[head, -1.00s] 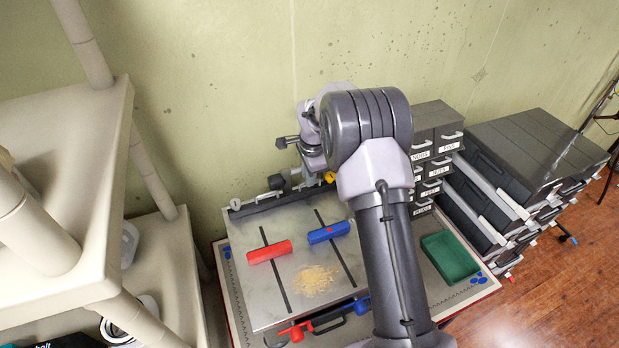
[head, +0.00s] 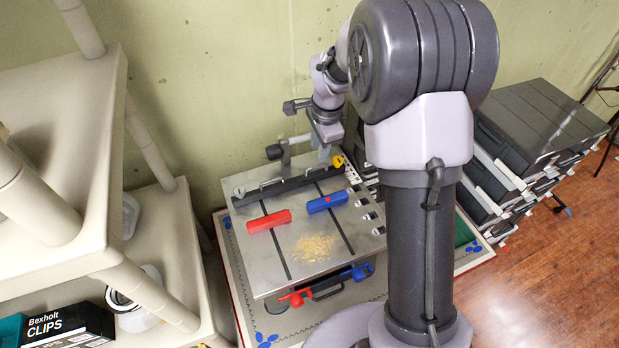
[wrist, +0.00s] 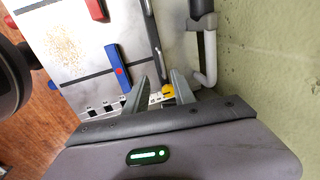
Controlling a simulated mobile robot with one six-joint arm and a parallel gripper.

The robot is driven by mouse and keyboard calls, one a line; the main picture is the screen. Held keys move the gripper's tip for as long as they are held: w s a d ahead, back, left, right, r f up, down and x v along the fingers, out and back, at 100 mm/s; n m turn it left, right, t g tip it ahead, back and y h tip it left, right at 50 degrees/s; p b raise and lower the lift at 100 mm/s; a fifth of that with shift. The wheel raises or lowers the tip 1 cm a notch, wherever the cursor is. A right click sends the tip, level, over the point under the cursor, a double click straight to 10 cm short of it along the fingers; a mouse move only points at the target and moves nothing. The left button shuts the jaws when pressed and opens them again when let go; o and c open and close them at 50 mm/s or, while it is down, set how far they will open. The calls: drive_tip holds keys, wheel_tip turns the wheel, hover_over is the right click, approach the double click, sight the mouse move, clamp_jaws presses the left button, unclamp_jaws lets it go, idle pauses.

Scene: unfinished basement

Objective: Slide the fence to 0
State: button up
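The fence (head: 285,187) is a dark bar with a handle across the back of the grey metal table (head: 262,268). In the wrist view the fence (wrist: 153,38) runs up from between my fingers. A yellow part (head: 338,161) sits near the fence's right end. It also shows between my fingers in the wrist view (wrist: 168,91). A white scale strip (head: 352,174) with dark marks lies along the table's right edge; I cannot read the 0. My gripper (wrist: 158,82) is open over the fence's right end. Contact is unclear. It also shows in the head view (head: 328,155).
A red block (head: 269,221) and a blue block (head: 327,202) stand by the table slots, with sawdust (head: 314,247) nearby. A wall is close behind. A beige shelf (head: 165,250) stands left; grey drawer units (head: 535,130) stand right.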

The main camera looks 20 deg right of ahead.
wheel_tip(320, 180, up, 10)
drive_tip(key=s, duration=0.2)
drive_tip(key=s+a+f+n+t+b, duration=0.1)
drive_tip(key=s+a+n+b, duration=0.2)
drive_tip(key=s, duration=0.4)
drive_tip(key=s+a+n+t+y+b, duration=0.1)
drive_tip(key=s+a+n+b, duration=0.3)
drive_tip(key=s+b, duration=0.3)
drive_tip(key=shift+s+a+f, duration=0.25)
drive_tip(key=shift+a+f, duration=0.1)
drive_tip(key=shift+a, duration=0.1)
